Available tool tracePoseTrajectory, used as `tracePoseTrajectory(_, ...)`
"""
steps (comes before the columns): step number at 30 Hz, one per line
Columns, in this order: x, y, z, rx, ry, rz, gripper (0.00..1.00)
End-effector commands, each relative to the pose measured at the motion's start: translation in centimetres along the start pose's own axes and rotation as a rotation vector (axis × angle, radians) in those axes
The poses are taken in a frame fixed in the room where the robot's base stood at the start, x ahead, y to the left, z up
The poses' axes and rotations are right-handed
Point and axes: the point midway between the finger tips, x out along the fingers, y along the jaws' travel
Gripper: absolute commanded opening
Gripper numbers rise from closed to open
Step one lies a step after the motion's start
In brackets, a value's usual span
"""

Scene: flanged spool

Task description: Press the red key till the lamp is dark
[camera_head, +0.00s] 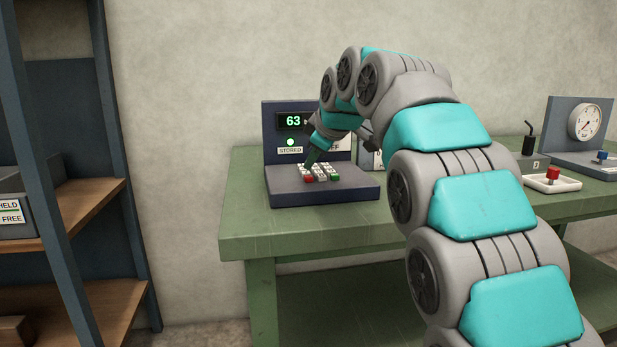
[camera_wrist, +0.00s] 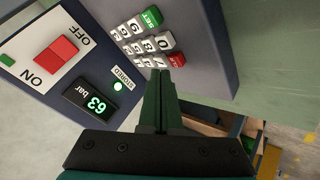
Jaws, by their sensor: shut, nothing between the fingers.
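The keypad has a red key (camera_head: 309,179) at its front left corner in the head view; it also shows in the wrist view (camera_wrist: 177,60). A round lamp labelled STORED (camera_head: 290,142) is lit green on the upright panel, and it is lit in the wrist view too (camera_wrist: 117,87). My gripper (camera_head: 310,161) is shut and empty, pointing down at the keypad. In the wrist view its fingertips (camera_wrist: 161,74) are close beside the red key. I cannot tell whether they touch the keypad.
The display (camera_wrist: 88,101) above the lamp reads 63 bar. A green SET key (camera_wrist: 152,17) and several white keys share the keypad. A red rocker switch (camera_wrist: 57,53) marked ON and OFF is on the panel. A gauge box (camera_head: 584,125) stands at the table's right.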

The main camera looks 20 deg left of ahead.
Motion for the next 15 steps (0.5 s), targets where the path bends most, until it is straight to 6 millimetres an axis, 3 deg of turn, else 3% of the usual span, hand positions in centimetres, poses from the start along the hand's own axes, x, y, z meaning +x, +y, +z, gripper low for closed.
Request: tracePoseTrajectory(15,0.56,-0.44,0.45,0.000,0.000,0.000,0.00)
